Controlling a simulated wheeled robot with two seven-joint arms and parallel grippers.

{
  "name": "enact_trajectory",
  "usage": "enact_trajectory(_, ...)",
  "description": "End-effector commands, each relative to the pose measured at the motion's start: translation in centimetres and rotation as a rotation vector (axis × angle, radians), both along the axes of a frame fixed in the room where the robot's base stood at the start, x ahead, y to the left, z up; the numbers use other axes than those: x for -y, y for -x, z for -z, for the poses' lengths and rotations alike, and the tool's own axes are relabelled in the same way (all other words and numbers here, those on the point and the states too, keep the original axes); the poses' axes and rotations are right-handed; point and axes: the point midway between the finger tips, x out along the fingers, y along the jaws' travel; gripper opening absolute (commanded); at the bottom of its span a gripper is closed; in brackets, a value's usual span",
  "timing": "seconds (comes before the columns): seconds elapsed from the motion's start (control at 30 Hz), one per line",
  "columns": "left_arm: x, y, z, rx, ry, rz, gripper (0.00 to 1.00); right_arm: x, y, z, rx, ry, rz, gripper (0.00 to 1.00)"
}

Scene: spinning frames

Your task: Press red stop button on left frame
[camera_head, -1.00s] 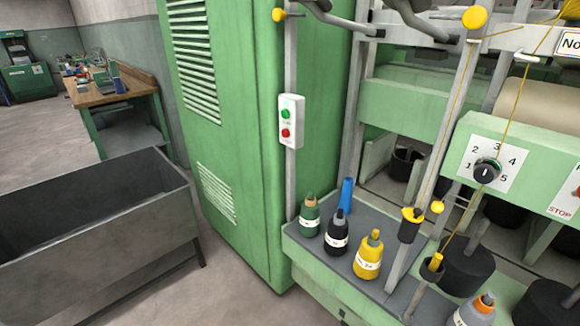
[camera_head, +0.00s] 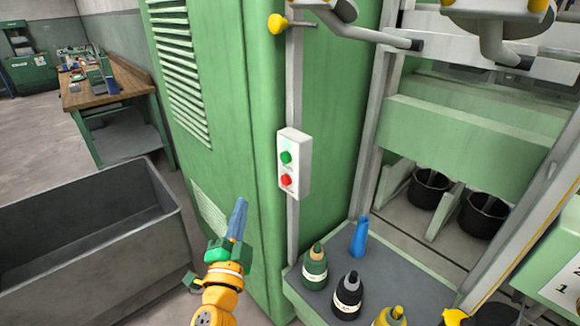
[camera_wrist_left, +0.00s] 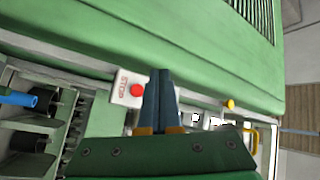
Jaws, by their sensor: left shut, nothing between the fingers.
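A white control box (camera_head: 293,165) is fixed to a grey post in front of the green cabinet. It has a green button (camera_head: 286,157) above a red stop button (camera_head: 286,181). My left gripper (camera_head: 241,202) comes up from below, left of the box and lower than the red button. Its dark blue fingers are shut and empty, apart from the box in the head view. In the left wrist view the red button (camera_wrist_left: 137,90) shows beside a red STOP label, just left of the fingertips (camera_wrist_left: 160,72). The green button is not seen there. My right gripper is not in view.
A grey metal bin (camera_head: 90,235) stands at left and a wooden workbench (camera_head: 110,85) behind it. The green cabinet (camera_head: 235,110) fills the middle. A yellow knob (camera_head: 277,24) sticks out above.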

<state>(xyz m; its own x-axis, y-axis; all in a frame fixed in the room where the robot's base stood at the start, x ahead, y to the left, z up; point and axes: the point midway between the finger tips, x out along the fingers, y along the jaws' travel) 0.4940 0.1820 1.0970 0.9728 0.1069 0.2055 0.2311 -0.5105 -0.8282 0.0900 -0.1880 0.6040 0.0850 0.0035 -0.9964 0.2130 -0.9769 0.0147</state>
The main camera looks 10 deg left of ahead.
Motion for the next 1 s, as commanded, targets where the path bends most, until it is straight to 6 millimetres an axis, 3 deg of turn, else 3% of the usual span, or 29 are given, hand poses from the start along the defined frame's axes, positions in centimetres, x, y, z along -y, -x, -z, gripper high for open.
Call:
enact_trajectory(0.47, 0.3, -0.3, -0.6, 0.015, -0.005, -0.002, 0.00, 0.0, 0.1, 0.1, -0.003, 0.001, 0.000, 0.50)
enact_trajectory(1.0, 4.7, -6.0, -0.2, 0.016, -0.003, -0.002, 0.00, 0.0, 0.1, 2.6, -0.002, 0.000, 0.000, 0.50)
